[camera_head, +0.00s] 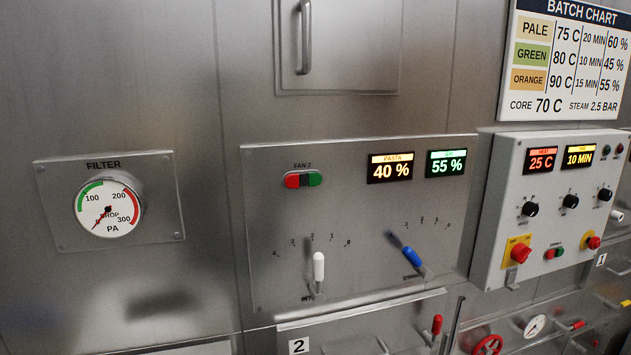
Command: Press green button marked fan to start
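A red and green button pair (303,180) sits on a steel panel (290,225) under the label FAN 2. The green half (314,179) is on the right and the red half on the left. A second, smaller red and green pair (553,253) is on the grey control box at the right; its label is too small to read. Neither of my grippers shows in the head view.
The panel also holds a white-handled lever (318,267), a blue-handled lever (411,256) and two displays reading 40 % and 55 %. A filter gauge (108,209) is at left. The control box (512,195) juts out at right, with knobs and a red switch (519,252).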

